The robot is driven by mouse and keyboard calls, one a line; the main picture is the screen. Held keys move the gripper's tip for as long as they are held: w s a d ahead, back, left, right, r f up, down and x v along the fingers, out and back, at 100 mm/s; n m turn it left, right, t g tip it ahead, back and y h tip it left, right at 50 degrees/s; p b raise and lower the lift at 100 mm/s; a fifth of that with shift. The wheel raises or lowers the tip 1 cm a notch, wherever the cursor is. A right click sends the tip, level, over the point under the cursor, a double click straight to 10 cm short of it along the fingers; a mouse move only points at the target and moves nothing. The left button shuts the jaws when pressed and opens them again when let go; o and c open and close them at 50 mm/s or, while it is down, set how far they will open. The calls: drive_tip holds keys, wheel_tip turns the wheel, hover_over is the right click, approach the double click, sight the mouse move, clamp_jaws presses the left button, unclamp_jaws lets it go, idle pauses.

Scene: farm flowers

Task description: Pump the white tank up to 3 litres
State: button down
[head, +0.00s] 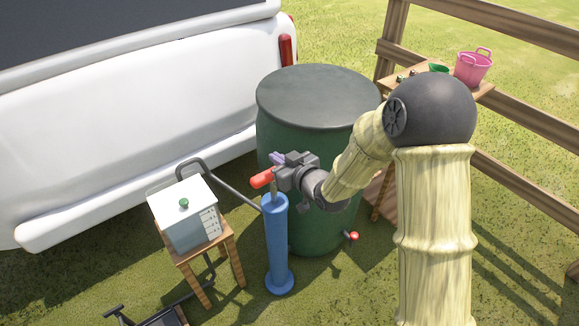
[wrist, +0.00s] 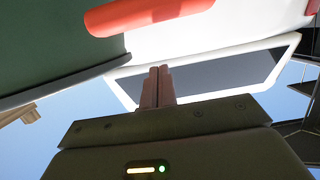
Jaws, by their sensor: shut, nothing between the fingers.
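The white tank (head: 180,200) stands on a small wooden stool, with a green knob on its lid and a marked scale on its right side. Its liquid level is too small to read. The blue pump (head: 277,245) stands upright on the grass to the right, joined to the tank by a dark hose (head: 232,187). Its red handle (head: 262,179) sits low, close above the cylinder. My gripper (head: 277,157) is shut and empty beside the handle. In the wrist view, the fingers (wrist: 156,86) are together, and the red handle (wrist: 150,14) lies apart from them.
A large green barrel (head: 320,90) with a red tap stands right behind the pump. A white van (head: 140,100) is at the left. A fence (head: 530,110) and a shelf with a pink bucket (head: 473,67) are at the right. A dark object (head: 165,316) lies at the front.

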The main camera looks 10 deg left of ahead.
drive_tip(key=shift+f+b, duration=0.4)
drive_tip(key=shift+f, duration=1.6)
wheel_tip(320, 180, down, 10)
drive_tip(key=b, duration=0.7)
drive_tip(key=shift+r, duration=0.1)
drive_tip(key=s+d+r+p, duration=0.3)
drive_tip(key=s+d+r, duration=0.3)
drive_tip(key=d, duration=0.1)
drive_tip(key=shift+d+r, duration=0.15)
drive_tip(key=shift+r, duration=0.2)
